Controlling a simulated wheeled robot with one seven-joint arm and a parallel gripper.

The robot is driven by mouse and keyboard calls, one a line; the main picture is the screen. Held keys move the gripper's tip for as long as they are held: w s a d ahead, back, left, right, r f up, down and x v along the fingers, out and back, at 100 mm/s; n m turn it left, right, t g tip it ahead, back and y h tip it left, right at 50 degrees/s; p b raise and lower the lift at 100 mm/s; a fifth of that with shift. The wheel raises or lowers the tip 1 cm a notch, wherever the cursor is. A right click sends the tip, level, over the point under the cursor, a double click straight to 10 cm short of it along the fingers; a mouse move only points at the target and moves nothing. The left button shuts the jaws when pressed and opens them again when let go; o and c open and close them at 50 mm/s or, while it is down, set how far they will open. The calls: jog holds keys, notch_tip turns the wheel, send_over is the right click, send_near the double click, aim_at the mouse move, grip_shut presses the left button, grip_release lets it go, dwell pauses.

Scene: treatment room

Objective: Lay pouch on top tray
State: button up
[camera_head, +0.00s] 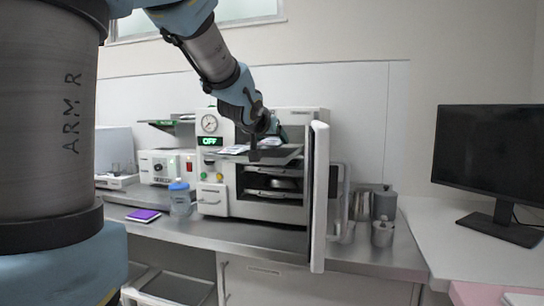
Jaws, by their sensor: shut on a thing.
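The sterilizer (213,195) stands on the counter with its door (319,200) swung open to the right. Its top tray (283,157) is at the upper part of the opening, with more trays below it. My gripper (254,150) is in front of the opening at top tray height, shut on a flat pale pouch (234,149). The pouch sticks out to the left of the fingers. The gripper partly covers the pouch and the tray. I cannot tell whether the pouch touches the tray.
A blue-lidded jar (180,201) and a purple packet (143,215) are on the counter at left. Several metal canisters (384,204) stand right of the open door. A monitor (490,155) is at far right. The counter's front edge left of the door is clear.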

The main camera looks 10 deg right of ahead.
jog(key=shift+f, duration=1.25)
jog(key=shift+f+b, duration=0.1)
jog(key=shift+b, duration=0.2)
jog(key=o, duration=1.3)
jog(key=shift+s+r, duration=0.1)
jog(key=shift+r, duration=0.1)
jog(key=p+v, duration=0.1)
jog(key=v, duration=1.1)
jog(key=shift+f, duration=0.1)
